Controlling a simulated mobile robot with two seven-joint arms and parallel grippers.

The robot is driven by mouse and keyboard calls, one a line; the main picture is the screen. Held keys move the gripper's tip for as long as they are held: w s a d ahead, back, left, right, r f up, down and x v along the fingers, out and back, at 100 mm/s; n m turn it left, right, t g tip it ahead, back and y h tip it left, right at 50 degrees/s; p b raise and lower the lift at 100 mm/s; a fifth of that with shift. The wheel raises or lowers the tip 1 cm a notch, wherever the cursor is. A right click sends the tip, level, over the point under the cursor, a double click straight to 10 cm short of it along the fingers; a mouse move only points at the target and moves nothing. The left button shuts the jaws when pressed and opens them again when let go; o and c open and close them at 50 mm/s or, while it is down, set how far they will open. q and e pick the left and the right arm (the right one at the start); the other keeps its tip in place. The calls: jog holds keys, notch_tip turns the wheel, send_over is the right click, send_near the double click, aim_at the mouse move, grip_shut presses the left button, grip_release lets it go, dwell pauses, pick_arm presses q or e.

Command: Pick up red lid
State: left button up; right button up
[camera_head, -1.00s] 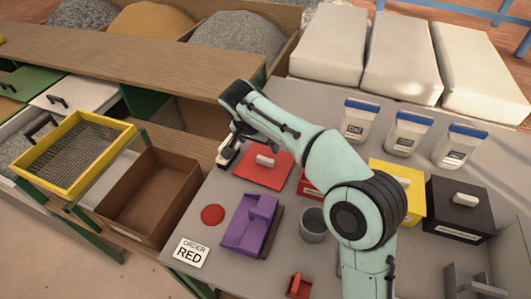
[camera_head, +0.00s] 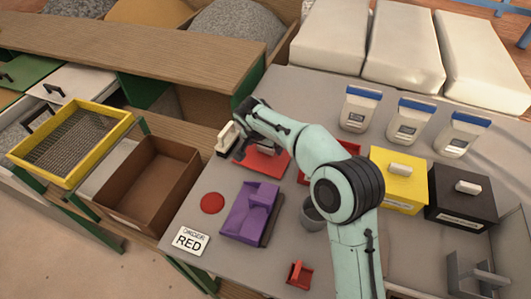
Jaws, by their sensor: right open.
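The red lid (camera_head: 268,164) lies flat on the grey table, left of my right arm. Its pale handle is hidden behind my right gripper. My right gripper (camera_head: 236,146) is open, low over the left part of the lid. I cannot tell whether its fingers touch the lid or straddle the handle. A red box (camera_head: 304,177) shows partly behind my right arm. My left gripper is not in view.
A purple block press (camera_head: 249,212), a red disc (camera_head: 212,203) and an "ORDER RED" card (camera_head: 190,241) are at the front left. A yellow box (camera_head: 401,190) and a black box (camera_head: 461,200) stand right. Pale tubs (camera_head: 410,125) stand behind. A brown bin (camera_head: 150,185) is left.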

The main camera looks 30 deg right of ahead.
jog(key=shift+w+d+f, duration=0.1)
jog(key=shift+f, duration=0.25)
jog(key=c, duration=1.2)
jog(key=shift+r, duration=0.1)
